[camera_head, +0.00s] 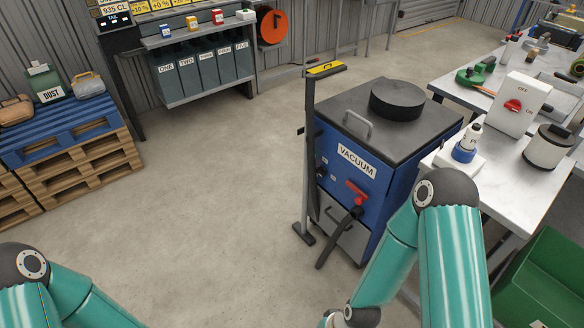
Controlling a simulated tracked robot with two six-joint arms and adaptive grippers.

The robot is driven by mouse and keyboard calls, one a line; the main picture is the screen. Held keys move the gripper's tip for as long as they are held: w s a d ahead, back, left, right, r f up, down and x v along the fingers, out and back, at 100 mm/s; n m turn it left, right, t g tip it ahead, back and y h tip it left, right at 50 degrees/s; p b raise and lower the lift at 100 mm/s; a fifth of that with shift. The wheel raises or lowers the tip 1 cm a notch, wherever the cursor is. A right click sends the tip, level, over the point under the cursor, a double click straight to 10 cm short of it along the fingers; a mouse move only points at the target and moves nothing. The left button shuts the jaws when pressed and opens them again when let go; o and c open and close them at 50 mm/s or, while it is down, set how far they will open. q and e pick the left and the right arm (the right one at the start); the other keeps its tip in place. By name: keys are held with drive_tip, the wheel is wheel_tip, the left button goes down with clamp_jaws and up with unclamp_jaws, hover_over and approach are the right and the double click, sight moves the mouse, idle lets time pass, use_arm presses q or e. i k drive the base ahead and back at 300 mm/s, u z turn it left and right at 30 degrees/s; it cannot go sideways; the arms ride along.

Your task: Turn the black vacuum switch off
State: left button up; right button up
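The blue vacuum unit (375,190) stands on the floor right of centre, with a white VACUUM label (357,161) on its front. Small dark fittings (322,172) with small pale tags sit at the left of that front, partly beside an upright post; I cannot tell which is the black switch or how it is set. A red fitting (355,193) with a black hose below it is on the lower front. My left arm shows at the bottom left and my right arm crosses in front of the vacuum's right side. Neither gripper is in view.
A post tool with a yellow top (325,69) stands against the vacuum's left front. A white box with a red rotary switch (513,106) stands on the right table. Stacked pallets (80,165) are at left. The floor between (220,190) is clear.

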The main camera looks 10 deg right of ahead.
sight(322, 172)
drive_tip(key=u, duration=0.1)
drive_tip(key=i, duration=1.25)
drive_tip(key=z, duration=0.55)
